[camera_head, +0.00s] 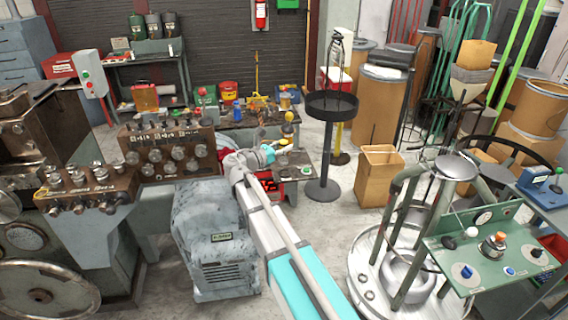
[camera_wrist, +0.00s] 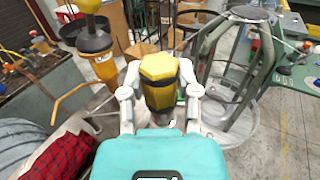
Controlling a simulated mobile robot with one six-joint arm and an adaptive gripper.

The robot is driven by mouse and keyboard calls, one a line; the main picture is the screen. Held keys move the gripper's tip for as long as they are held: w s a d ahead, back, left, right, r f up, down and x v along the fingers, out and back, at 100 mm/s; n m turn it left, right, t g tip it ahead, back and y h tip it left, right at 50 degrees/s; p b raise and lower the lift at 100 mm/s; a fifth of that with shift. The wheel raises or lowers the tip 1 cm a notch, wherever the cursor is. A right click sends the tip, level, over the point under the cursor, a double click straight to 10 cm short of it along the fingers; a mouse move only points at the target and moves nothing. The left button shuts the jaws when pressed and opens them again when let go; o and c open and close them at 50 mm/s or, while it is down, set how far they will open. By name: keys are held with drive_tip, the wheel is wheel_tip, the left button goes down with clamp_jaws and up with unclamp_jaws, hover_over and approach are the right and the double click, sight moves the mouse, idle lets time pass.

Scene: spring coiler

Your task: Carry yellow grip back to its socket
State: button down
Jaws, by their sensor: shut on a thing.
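In the wrist view, my gripper (camera_wrist: 160,92) is shut on the yellow grip (camera_wrist: 159,66), which has a faceted yellow top and a black band with yellow below. One finger is on each side of it, and its lower end is partly hidden. In the head view, my gripper (camera_head: 266,154) is at the cluttered far bench, where the grip is too small to tell apart. A yellow-and-black upright piece with a round yellow knob (camera_wrist: 92,38) stands to the left of the grip, apart from it. I cannot make out the socket.
A red checked cloth (camera_wrist: 62,150) lies at lower left in the wrist view. In the head view, a black round-topped stand (camera_head: 331,106) and a cardboard bin (camera_head: 379,175) are right of my gripper. A green control panel (camera_head: 488,250) is at front right. Grey floor shows between them.

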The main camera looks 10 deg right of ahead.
drive_tip(key=shift+w+d+f+b, duration=0.2)
drive_tip(key=shift+w+f+b, duration=0.3)
drive_tip(key=shift+f, duration=0.25)
drive_tip(key=shift+w, duration=0.1)
drive_tip(key=shift+w+d+f+b, duration=0.1)
drive_tip(key=shift+w+f+b, duration=0.05)
drive_tip(key=shift+f+b, duration=0.85)
drive_tip(key=shift+w+d+f+b, duration=0.1)
drive_tip(key=shift+w+f+b, duration=0.05)
drive_tip(key=shift+f+b, duration=0.85)
drive_tip(key=shift+f, duration=0.1)
drive_tip(key=shift+c, duration=1.8)
unclamp_jaws()
drive_tip(key=shift+r, duration=0.2)
drive_tip(key=v, duration=1.2)
